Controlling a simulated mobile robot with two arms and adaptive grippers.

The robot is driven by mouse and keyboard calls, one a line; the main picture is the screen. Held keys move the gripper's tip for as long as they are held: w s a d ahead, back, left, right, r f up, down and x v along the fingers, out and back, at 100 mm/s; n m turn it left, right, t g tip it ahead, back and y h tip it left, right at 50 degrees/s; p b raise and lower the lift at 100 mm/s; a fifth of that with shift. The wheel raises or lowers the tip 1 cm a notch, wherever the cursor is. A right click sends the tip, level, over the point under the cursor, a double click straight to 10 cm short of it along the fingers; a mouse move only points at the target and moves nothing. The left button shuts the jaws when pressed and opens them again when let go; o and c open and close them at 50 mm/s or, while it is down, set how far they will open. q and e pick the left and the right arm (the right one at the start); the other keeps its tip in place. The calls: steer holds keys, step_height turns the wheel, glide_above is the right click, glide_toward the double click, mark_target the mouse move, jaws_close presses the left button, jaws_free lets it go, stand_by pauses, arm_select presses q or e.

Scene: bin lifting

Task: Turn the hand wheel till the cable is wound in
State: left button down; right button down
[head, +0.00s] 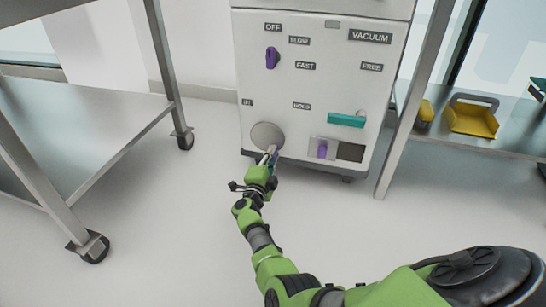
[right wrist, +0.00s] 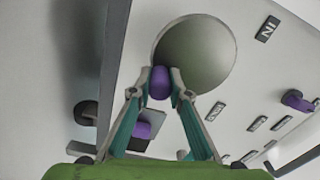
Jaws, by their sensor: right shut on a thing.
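The hand wheel is a round grey disc (head: 266,133) low on the left of the white cabinet's front (head: 322,85). It shows large in the right wrist view (right wrist: 198,55). Its purple crank knob (right wrist: 159,83) sits at the wheel's edge, between my right fingertips. My right gripper (head: 271,154) is shut on this knob, at the lower part of the wheel; it also shows in the right wrist view (right wrist: 160,90). In the head view the fingers mostly hide the knob. I see no cable. My left gripper is not in view.
The cabinet also has a purple selector knob (head: 271,58), a teal handle (head: 346,119) and a purple slider (head: 322,149) by a dark square. A metal cart (head: 95,128) stands left. A shelf with yellow bins (head: 472,119) stands right. The floor between is clear.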

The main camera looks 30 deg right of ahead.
stand_by(0.3)
steer(key=c, duration=1.9)
jaws_free()
